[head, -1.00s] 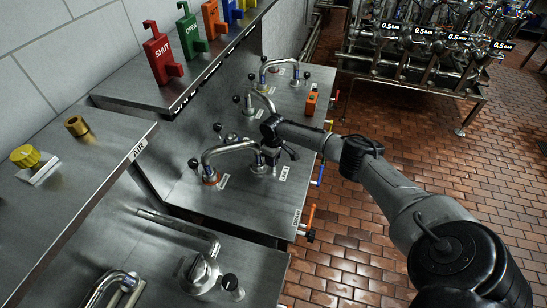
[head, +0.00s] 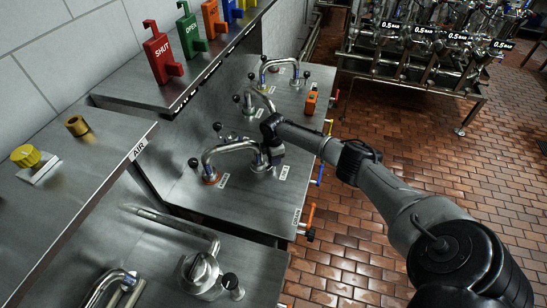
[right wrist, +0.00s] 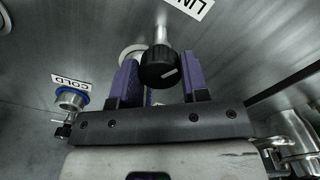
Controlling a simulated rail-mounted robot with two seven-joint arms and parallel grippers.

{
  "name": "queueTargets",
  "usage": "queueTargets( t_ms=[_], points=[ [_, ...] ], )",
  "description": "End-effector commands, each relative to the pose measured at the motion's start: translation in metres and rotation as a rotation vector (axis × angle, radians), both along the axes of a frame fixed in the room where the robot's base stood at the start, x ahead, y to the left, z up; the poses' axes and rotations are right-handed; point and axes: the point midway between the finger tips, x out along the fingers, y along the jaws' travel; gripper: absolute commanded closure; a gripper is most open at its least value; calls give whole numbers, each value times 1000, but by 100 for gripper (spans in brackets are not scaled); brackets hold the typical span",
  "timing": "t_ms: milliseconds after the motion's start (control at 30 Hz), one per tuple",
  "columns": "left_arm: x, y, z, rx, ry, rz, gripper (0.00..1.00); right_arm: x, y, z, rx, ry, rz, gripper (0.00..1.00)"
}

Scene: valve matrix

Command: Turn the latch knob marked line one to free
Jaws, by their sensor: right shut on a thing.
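In the right wrist view, a black round knob (right wrist: 157,69) with a white mark line on its face sits on a short metal stem. A white label (right wrist: 192,7), cut off at the top edge, reads "LIN". The purple fingers of my right gripper (right wrist: 160,84) stand on both sides of the knob and are shut on it. In the head view my right gripper (head: 275,157) points down at the steel bench (head: 240,205), beside a bent pipe's end, and hides the knob. My left gripper is out of view.
A bent pipe (head: 228,148) stands left of my right gripper. A "COLD" label (right wrist: 72,80) lies beside a blue-ringed fitting (right wrist: 71,97). A red SHUT tag (head: 159,51) and a green OPEN tag (head: 191,36) stand on the upper shelf.

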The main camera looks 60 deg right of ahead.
Motion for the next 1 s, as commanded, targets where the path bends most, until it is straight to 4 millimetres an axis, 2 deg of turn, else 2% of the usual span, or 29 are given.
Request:
queueTargets(
  t_ms=[400, 1000],
  points=[
    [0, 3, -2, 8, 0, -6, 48, 0, 0, 0, 0, 0, 185, 82],
    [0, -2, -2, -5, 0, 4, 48, 0, 0, 1, 1, -1, 215, 82]
  ],
)
